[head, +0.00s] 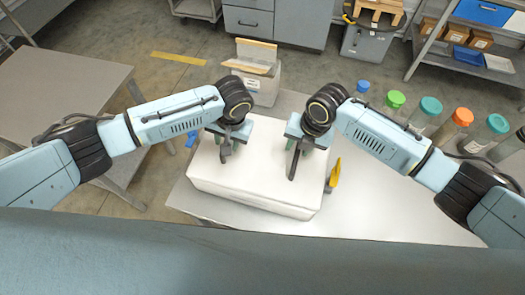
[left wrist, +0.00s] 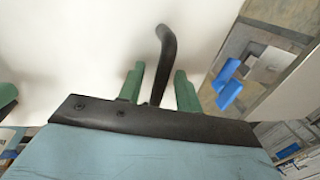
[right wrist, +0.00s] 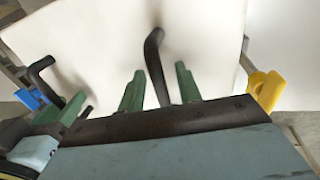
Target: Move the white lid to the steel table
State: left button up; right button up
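The white lid (head: 255,185) is a thick, pale slab on the light-topped table in front of me, with two dark bent handles on its top. My left gripper (head: 226,146) is at the left handle (left wrist: 165,55). In the left wrist view its green fingers stand on both sides of that handle, with gaps visible. My right gripper (head: 298,152) is at the right handle (right wrist: 155,60), its green fingers also apart on both sides of it. What lies under the lid is hidden. A grey, steel-looking table (head: 62,85) stands at the left, its visible top bare.
A yellow clamp-like part (head: 335,173) is at the lid's right side. Several jars with coloured caps (head: 430,106) stand along the light table's right back edge. A bin (head: 257,75) stands behind the lid. Blue pieces (head: 192,138) show left of the lid.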

pick_arm(q)
grip_shut()
pick_arm(e)
grip_shut()
pick_arm(q)
jog(key=shift+r, duration=0.15)
pick_arm(e)
jog(key=shift+r, duration=0.15)
